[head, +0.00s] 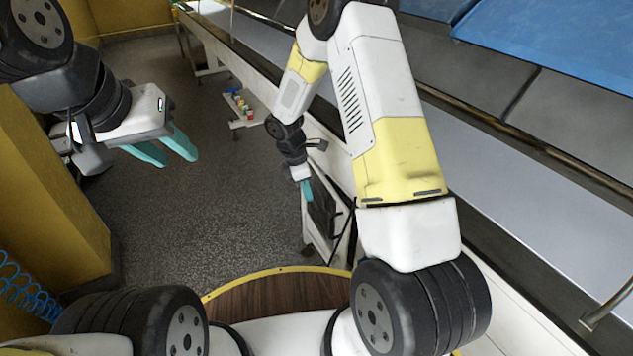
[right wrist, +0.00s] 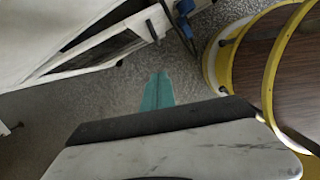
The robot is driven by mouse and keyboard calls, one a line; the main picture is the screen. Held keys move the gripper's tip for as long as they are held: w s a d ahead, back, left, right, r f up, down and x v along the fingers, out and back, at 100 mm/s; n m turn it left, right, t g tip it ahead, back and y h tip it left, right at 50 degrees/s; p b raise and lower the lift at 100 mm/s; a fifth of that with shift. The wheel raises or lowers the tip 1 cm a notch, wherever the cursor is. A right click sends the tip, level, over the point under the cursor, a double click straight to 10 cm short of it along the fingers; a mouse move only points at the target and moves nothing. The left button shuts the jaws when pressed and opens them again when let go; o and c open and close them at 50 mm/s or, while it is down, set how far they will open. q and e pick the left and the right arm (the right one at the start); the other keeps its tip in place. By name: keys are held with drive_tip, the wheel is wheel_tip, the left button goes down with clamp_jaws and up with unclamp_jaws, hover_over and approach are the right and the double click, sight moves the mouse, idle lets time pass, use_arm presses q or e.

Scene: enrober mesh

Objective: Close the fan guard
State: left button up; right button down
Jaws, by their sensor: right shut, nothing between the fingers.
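A white-framed panel with a dark middle (head: 322,208), which looks like the fan guard, is low on the side of the long white machine. It seems to stand at an angle to the machine, but its hinge and far edge are hard to make out. It also shows in the right wrist view at the upper left (right wrist: 100,50). My right gripper (head: 308,190) has its teal fingers together, close in front of the panel in the head view. In the right wrist view its fingertips (right wrist: 158,76) point over bare floor, below and apart from the panel. My left gripper (head: 178,158) is open and empty, away over the floor at left.
The long white machine (head: 500,130) with a metal rail runs along the right. A small shelf with several coloured containers (head: 238,105) juts from it. A yellow cabinet (head: 50,190) and blue coiled hose (head: 22,290) are at left. The speckled floor between is clear.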

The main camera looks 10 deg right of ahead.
drive_tip(key=d+f, duration=0.5)
drive_tip(key=f, duration=0.5)
drive_tip(key=shift+w+d, duration=0.2)
drive_tip(key=shift+d, duration=0.15)
drive_tip(key=shift+d, duration=0.1)
